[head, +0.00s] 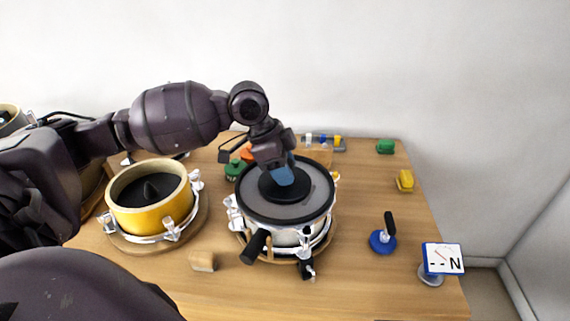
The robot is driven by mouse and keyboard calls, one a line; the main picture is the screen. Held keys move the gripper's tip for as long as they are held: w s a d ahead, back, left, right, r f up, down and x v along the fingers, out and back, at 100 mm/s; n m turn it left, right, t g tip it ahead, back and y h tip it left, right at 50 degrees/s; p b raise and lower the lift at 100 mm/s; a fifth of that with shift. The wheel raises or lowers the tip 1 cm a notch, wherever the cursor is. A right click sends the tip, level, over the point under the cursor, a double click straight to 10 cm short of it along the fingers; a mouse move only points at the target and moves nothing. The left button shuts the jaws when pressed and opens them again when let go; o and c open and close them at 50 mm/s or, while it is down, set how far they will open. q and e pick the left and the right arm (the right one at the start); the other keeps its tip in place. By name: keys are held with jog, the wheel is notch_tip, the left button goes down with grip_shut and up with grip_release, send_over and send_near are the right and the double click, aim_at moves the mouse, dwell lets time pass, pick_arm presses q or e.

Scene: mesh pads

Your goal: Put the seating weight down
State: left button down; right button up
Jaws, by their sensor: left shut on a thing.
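The seating weight (268,193) is a black disc with a blue handle (283,174). It is at the middle of the grey mesh pad (258,208) on the right-hand drum. I cannot tell whether its underside touches the mesh. My left gripper (278,164) is above the disc, shut on the blue handle. Its fingertips are partly hidden by the gripper body. The pad has a black hoop, with silver clamps on the drum's side. My right gripper is not in view.
A yellow open drum shell (170,214) stands left on a round wooden base. A wooden block (203,261) lies in front. A blue-based tool (382,241) and a gauge marked N (442,258) stand right. Yellow (405,180) and green (385,146) items lie at the back right.

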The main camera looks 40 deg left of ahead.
pick_arm(q)
jog(key=shift+w+r, duration=0.1)
jog(key=shift+r, duration=0.1)
jog(key=c, duration=0.8)
grip_release()
jog(key=shift+f, duration=0.2)
jog(key=shift+o, duration=0.9)
jog(key=p+v, duration=0.2)
jog(key=v, duration=1)
jog(key=shift+d, duration=0.1)
